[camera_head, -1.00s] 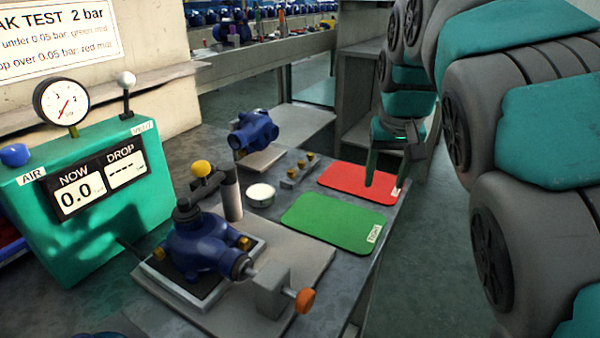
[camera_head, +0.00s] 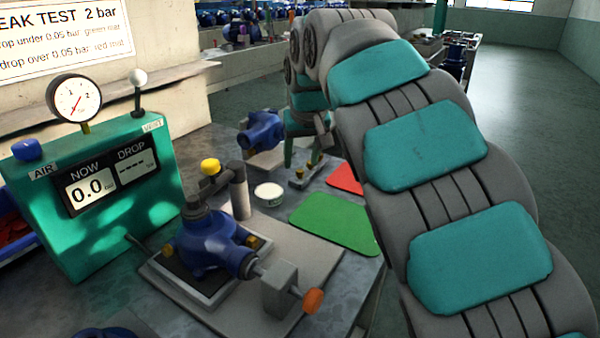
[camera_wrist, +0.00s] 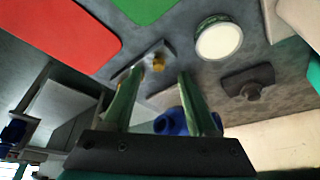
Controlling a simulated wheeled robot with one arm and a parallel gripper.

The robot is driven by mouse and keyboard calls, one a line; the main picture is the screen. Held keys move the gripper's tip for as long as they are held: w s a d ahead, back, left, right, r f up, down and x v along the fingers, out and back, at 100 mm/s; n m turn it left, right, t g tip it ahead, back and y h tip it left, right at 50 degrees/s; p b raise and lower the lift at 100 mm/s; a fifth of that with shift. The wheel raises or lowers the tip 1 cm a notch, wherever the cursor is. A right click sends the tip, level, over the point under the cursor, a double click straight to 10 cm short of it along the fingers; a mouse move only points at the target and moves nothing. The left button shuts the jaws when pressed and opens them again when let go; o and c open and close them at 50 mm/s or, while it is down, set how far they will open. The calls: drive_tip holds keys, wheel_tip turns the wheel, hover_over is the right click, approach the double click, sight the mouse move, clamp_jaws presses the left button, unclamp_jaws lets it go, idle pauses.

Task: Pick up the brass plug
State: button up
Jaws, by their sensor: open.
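A small brass plug (camera_head: 299,173) stands on a narrow grey rack (camera_head: 305,181) on the bench. In the wrist view the brass plug (camera_wrist: 158,62) shows between and just beyond the fingertips, with the rack (camera_wrist: 168,46) around it. Other plugs on the rack are hidden or hard to tell apart. My gripper (camera_head: 303,161) is open and empty, its fingers pointing down near the rack. It also shows in the wrist view (camera_wrist: 157,78), with a clear gap between the fingers. I cannot tell its exact height above the plug.
A blue pump (camera_head: 262,130) stands close left of my gripper. A white round tin (camera_head: 268,193), a green mat (camera_head: 334,222) and a red mat (camera_head: 345,178) lie nearby. A clamped blue pump (camera_head: 208,242) and the teal tester (camera_head: 95,230) are in front and left.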

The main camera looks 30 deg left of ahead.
sight(300, 170)
drive_tip(key=x, duration=0.4)
drive_tip(key=shift+w+r, duration=0.1)
clamp_jaws()
idle(0.4)
